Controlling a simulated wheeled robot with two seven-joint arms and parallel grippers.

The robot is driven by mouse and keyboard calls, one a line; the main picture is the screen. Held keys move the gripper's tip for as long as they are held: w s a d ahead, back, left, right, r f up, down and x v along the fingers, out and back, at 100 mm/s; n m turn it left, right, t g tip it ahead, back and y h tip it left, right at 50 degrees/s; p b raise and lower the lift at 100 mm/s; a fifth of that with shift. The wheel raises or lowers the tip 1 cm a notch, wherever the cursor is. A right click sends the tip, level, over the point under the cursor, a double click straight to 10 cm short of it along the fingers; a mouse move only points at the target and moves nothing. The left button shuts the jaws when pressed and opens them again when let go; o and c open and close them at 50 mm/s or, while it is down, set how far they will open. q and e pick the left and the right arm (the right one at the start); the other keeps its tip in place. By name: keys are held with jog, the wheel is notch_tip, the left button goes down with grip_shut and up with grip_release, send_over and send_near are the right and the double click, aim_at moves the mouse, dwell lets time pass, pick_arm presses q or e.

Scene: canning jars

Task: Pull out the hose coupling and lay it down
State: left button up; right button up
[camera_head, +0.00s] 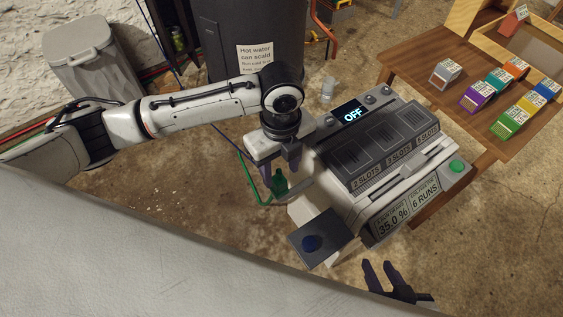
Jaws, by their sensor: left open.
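A green coupling (279,184) sits at the left side of the grey machine (335,190), on a light ledge. A green hose (250,180) shows just to its left. My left gripper (281,170) points down right above the coupling, its dark fingers apart on either side of the coupling's top. I cannot tell whether they touch it. My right gripper (380,266) is at the bottom right, in front of the machine, its dark fingers apart and empty.
The machine's display (349,113) reads OFF. A wooden table (440,75) with several coloured boxes stands at right. A dark tank (230,40) stands behind.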

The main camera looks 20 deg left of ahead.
aim_at(281, 181)
pick_arm(q)
notch_tip(281, 181, down, 7)
jog(key=shift+r+b, duration=0.1)
jog(key=shift+b, duration=0.5)
grip_shut()
dwell(0.4)
jog(key=shift+r+p, duration=2)
jog(key=shift+p, duration=0.6)
